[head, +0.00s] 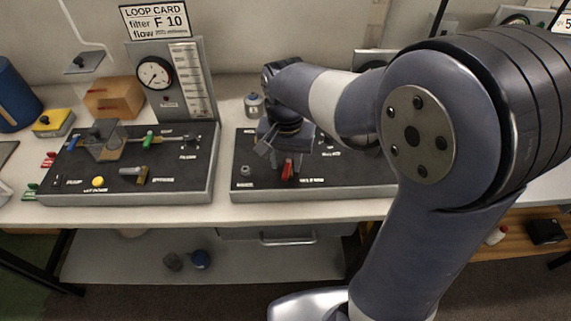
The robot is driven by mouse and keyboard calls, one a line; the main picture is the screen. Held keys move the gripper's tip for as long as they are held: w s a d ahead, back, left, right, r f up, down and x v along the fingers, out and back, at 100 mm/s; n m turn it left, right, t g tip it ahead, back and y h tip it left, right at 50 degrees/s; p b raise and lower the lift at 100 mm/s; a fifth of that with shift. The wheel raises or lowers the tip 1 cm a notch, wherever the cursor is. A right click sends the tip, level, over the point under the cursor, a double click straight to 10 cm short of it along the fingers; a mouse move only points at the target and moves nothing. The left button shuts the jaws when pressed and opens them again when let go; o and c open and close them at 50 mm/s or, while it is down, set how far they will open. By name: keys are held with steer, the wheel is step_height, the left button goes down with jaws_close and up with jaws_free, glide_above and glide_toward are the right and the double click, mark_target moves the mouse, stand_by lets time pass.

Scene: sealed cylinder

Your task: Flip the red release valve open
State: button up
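The red release valve (287,170) is a small red lever near the front of the right-hand dark panel (342,186). My gripper (276,160) is above and around the valve's spot, pointing down. Its fingers look spread, with one finger angled out to the left of a grey block behind the red lever. I cannot tell whether a finger touches the lever. My arm hides the right part of the panel and some of its fittings.
A left panel (130,192) holds a green-handled valve (148,140), a yellow button (98,182) and a brass fitting (141,175). A gauge board (157,100) stands behind it. A small grey canister (254,105) stands behind the right panel. A bench strip between panels is clear.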

mark_target(287, 170)
steer(key=shift+f, duration=1.2)
steer(key=shift+c, duration=0.4)
jaws_close()
